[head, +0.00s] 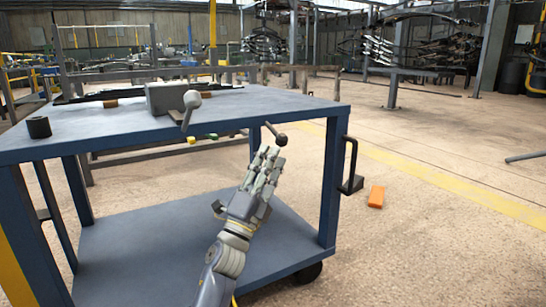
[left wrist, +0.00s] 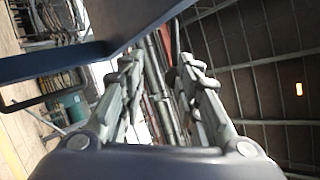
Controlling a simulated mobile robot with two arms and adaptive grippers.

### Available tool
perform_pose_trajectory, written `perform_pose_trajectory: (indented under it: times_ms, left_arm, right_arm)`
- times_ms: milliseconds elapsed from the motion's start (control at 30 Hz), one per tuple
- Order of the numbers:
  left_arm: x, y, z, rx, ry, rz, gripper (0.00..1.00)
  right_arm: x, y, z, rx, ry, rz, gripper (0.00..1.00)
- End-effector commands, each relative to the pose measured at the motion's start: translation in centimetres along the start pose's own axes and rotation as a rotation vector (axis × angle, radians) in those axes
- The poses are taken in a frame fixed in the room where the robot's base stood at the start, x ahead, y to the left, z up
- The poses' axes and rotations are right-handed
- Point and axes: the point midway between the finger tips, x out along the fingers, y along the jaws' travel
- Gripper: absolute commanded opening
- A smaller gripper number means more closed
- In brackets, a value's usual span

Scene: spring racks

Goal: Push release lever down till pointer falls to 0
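A grey box-shaped unit (head: 165,97) sits on the cart top, with a grey lever-like arm (head: 190,104) on its right side, ending in a rounded tip. A dark lever with a ball knob (head: 280,140) sticks out by the cart's front edge. I cannot tell which one is the release lever. No pointer or scale is readable. My left gripper (head: 268,158) is just below the ball knob, fingers pointing up; I cannot tell whether they touch. In the left wrist view its two fingers (left wrist: 160,75) stand apart with nothing seen between them. My right gripper is not in view.
The blue-grey cart (head: 75,133) has a lower shelf (head: 130,255) and a black handle (head: 351,170) on its right.

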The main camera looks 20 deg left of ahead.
Motion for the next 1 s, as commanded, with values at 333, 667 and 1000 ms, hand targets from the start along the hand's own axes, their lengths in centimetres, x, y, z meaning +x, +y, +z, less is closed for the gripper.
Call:
perform_pose_trajectory:
  times_ms: [333,667,1000]
  left_arm:
    - [-2.6,0.1,0.1,0.001,0.000,0.000,0.30]
    - [-3.8,-0.1,0.1,0.001,0.001,-0.002,0.30]
    - [-3.8,0.0,0.1,0.001,0.000,-0.002,0.30]
  right_arm:
    - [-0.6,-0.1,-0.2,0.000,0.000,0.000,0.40]
    - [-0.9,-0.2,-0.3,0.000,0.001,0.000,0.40]
    - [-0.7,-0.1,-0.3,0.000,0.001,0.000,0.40]
